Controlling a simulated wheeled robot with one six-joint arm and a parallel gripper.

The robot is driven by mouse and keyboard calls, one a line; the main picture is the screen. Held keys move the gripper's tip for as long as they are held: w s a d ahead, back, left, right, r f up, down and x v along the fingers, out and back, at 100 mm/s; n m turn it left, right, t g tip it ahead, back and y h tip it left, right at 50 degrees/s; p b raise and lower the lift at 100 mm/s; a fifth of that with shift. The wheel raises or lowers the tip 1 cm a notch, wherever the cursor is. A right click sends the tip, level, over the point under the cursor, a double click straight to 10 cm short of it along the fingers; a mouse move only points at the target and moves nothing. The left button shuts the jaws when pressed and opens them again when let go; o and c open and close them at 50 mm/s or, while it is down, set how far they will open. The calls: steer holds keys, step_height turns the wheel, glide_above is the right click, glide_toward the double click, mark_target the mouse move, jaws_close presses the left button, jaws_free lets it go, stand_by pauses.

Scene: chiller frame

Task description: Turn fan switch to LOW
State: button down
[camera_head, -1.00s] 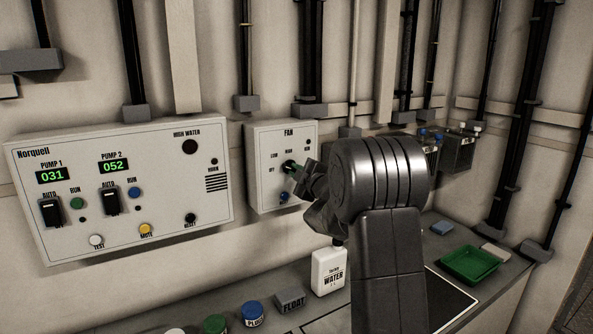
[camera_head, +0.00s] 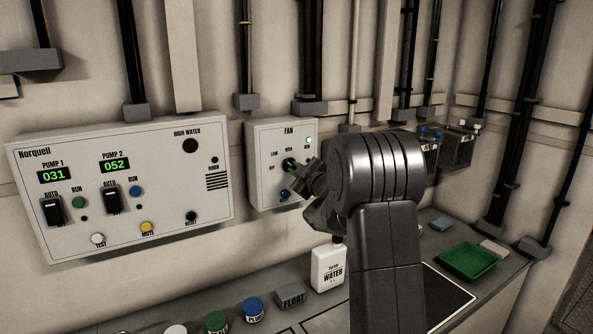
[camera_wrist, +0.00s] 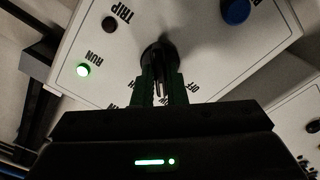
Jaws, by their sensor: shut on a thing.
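The white fan box (camera_head: 262,180) hangs on the wall, right of the pump panel. Its dark round fan switch (camera_head: 288,163) sits among the OFF, LOW and HIGH labels. My gripper (camera_head: 297,170) reaches it from the right and is shut on it. In the wrist view my two fingers (camera_wrist: 160,88) close on the dark switch (camera_wrist: 158,54). They hide much of its face, so I cannot tell which label it points at. The RUN lamp (camera_head: 308,140) is lit; it glows green in the wrist view (camera_wrist: 83,69). The TRIP lamp (camera_wrist: 109,24) is dark.
A blue button (camera_wrist: 236,11) is on the fan box near the switch. The pump panel (camera_head: 160,205) is to the left.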

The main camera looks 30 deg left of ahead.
steer(key=c, duration=1.5)
jaws_free()
steer(key=shift+o, duration=0.2)
steer(key=b+v, duration=0.2)
steer(key=v, duration=1.2)
steer(key=shift+w+a, duration=0.1)
steer(key=shift+a, duration=0.15)
steer(key=p+x, duration=0.2)
steer(key=x, duration=1.1)
steer(key=shift+w+a, duration=0.2)
steer(key=shift+d, duration=0.1)
